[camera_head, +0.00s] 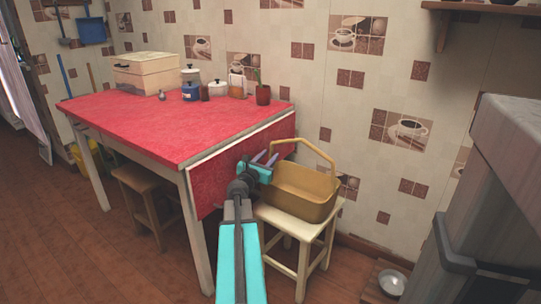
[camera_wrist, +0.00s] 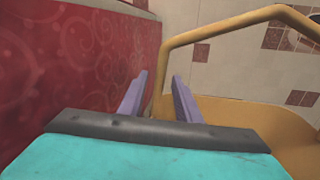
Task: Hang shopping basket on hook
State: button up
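The shopping basket (camera_head: 303,193) is tan-yellow with a raised arched handle. It stands upright on a small cream stool (camera_head: 297,226) beside the red table. My gripper (camera_head: 267,158) is at the basket's left end, close to the lower left part of the handle. In the wrist view, the two purple fingers of my gripper (camera_wrist: 158,97) are apart, with the left leg of the handle (camera_wrist: 161,85) just beyond or between their tips. I cannot tell whether they touch it. The basket body (camera_wrist: 255,120) is partly hidden behind my gripper. I do not make out the hook for certain.
A table with a red oilcloth (camera_head: 165,128) stands at left, its cloth hanging close beside my gripper. Jars, a bread box (camera_head: 146,73) and a potted plant (camera_head: 263,94) stand on it. A grey counter (camera_head: 480,220) is at right. A metal bowl (camera_head: 392,282) is on the floor.

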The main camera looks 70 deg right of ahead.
jog(key=a+p, duration=0.4)
jog(key=a, duration=0.5)
jog(key=shift+w+a+r, duration=0.2)
jog(key=shift+w, duration=0.1)
jog(key=a+p, duration=0.1)
jog(key=p, duration=0.4)
jog(key=shift+a+p, duration=0.3)
jog(key=shift+a, duration=0.05)
jog(key=shift+a+f+p, duration=0.1)
jog(key=shift+a+p, duration=0.25)
jog(key=shift+p, duration=0.3)
dwell(0.3)
